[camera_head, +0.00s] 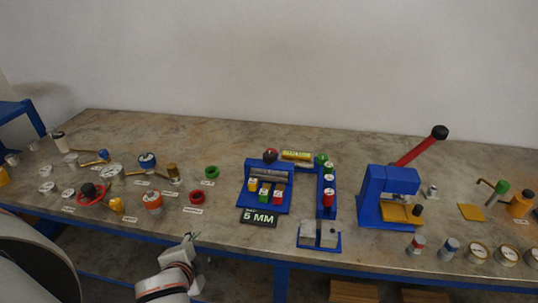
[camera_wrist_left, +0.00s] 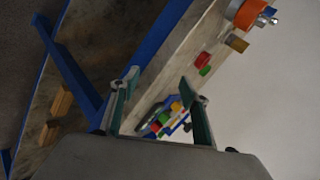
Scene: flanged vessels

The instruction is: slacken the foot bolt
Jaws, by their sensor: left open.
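I cannot pick out the foot bolt for certain in either view. An orange flanged vessel (camera_head: 152,202) stands near the front edge, left of centre. In the left wrist view, an orange body (camera_wrist_left: 245,12) with a silver bolt-like end (camera_wrist_left: 266,18) shows at the top right, partly cut off. My left gripper (camera_head: 188,239) is in front of the table's front edge, below and right of the orange vessel. In the left wrist view its two green fingers (camera_wrist_left: 160,92) are apart with nothing gripped between them. My right gripper is not in view.
A red-rimmed vessel (camera_head: 91,193), a red ring (camera_head: 196,197) and a green ring (camera_head: 211,172) are nearby. A blue block rack (camera_head: 245,178) and a blue press (camera_head: 370,200) stand further right. The table's back strip (camera_head: 190,130) is clear.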

